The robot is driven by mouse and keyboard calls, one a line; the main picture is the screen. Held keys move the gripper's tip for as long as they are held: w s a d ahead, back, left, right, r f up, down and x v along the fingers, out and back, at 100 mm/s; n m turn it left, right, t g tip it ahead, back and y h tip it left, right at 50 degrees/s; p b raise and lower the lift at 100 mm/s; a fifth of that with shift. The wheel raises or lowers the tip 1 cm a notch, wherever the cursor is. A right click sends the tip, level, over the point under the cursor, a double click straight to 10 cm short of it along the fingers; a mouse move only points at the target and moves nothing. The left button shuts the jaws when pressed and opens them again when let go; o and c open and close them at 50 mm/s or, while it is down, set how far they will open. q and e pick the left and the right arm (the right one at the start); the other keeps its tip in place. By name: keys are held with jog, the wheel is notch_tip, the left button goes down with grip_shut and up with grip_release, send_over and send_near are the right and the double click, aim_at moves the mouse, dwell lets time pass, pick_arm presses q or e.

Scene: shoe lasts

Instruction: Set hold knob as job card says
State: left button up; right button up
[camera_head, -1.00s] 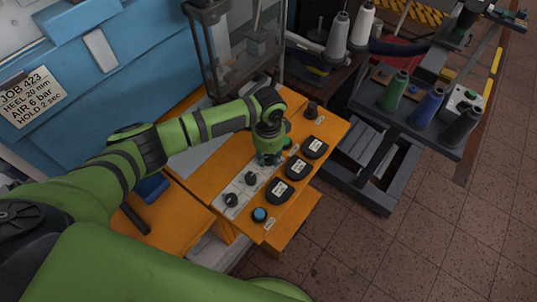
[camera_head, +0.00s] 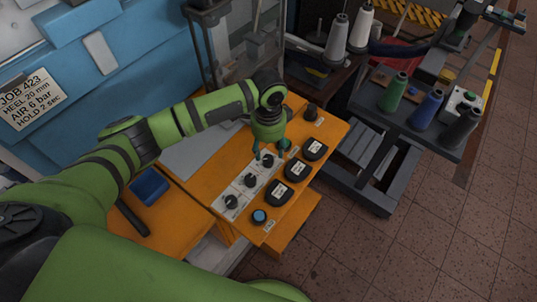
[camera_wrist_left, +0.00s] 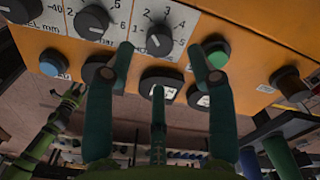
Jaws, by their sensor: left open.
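The job card (camera_head: 32,98) on the blue machine reads JOB 423, HEEL 20 mm, AIR 6 bar, HOLD 2 sec. The hold knob (camera_head: 268,160) is the black knob at the far end of a row of three on a white panel. It also shows in the wrist view (camera_wrist_left: 160,41), beside a numbered dial; where its pointer stands is hard to read. My left gripper (camera_head: 269,152) is just above this knob. In the wrist view its fingers (camera_wrist_left: 162,58) are spread and empty, apart from the knob.
The air knob (camera_head: 250,180) and heel knob (camera_head: 231,201) are in the same row. A green button (camera_head: 285,144) is close to my gripper. Black gauges (camera_head: 297,171) and a blue button (camera_head: 259,216) line the orange panel's front. A cart with thread spools (camera_head: 428,109) stands right.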

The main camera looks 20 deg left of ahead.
aim_at(268, 159)
pick_arm(q)
notch_tip(268, 159, up, 6)
jog(key=shift+r, duration=0.25)
dwell(0.5)
